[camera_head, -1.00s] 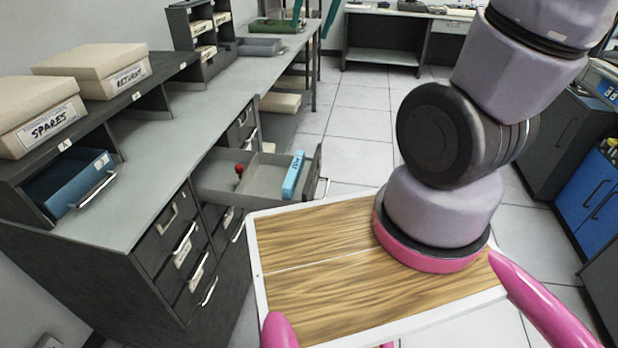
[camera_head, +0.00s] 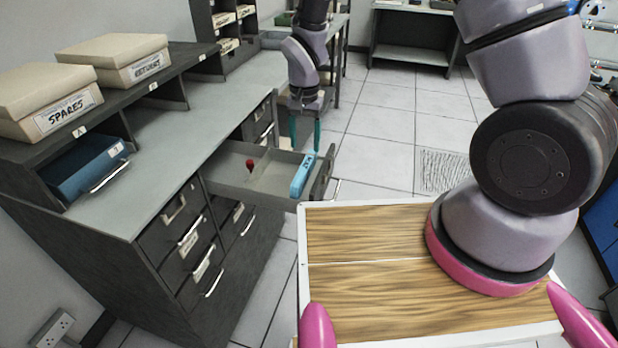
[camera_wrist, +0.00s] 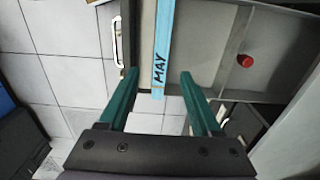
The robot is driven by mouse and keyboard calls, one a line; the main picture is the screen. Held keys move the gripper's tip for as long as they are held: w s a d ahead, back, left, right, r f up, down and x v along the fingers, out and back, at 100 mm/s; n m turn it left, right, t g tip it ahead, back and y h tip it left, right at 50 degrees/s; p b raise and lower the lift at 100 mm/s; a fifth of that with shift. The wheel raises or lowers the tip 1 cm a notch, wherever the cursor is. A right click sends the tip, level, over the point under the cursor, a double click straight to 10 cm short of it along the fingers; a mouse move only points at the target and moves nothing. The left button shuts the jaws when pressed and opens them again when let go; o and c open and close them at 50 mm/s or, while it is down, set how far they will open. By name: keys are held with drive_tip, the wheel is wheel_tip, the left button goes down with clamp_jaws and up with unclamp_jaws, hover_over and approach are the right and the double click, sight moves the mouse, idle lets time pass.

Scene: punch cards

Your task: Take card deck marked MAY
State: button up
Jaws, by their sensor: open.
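The fingers do not touch the deck.
The open drawer (camera_head: 228,177) has a divider and a red-knobbed item (camera_head: 250,164) in its other part. The drawer front with its handle (camera_head: 337,190) stands close to the deck.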

sight(304, 166)
wheel_tip(304, 166, down, 9)
drive_tip(key=shift+s+a+f, duration=0.1)
clamp_jaws()
idle(0.4)
